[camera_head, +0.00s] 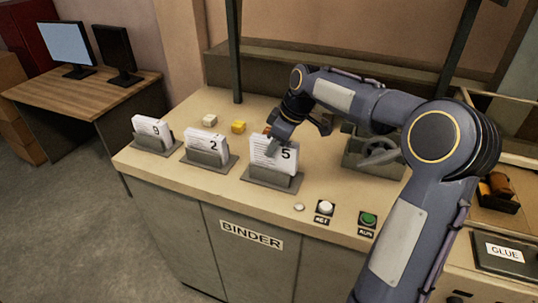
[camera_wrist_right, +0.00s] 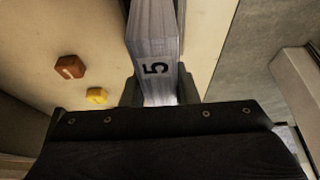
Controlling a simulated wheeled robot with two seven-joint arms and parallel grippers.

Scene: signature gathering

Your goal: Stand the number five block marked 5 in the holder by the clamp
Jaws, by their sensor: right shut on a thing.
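The number five block (camera_head: 272,154), a white paper-like stack marked 5, stands upright at the grey holder (camera_head: 273,181) nearest the clamp (camera_head: 372,154). Its lower edge is hidden behind the holder's front lip, so I cannot tell whether it rests on the holder's floor. My right gripper (camera_head: 276,142) reaches down from behind at the block's upper part and is shut on it. In the right wrist view the block (camera_wrist_right: 153,38) shows its 5 between the two dark fingers (camera_wrist_right: 158,92). My left gripper is not in view.
To the left, a holder (camera_head: 208,159) bears the block marked 2 (camera_head: 203,144), and another bears the block marked 9 (camera_head: 151,131). A white block (camera_head: 210,120) and a yellow block (camera_head: 238,127) lie behind. A white button (camera_head: 325,207) and a green button (camera_head: 368,218) sit at the front.

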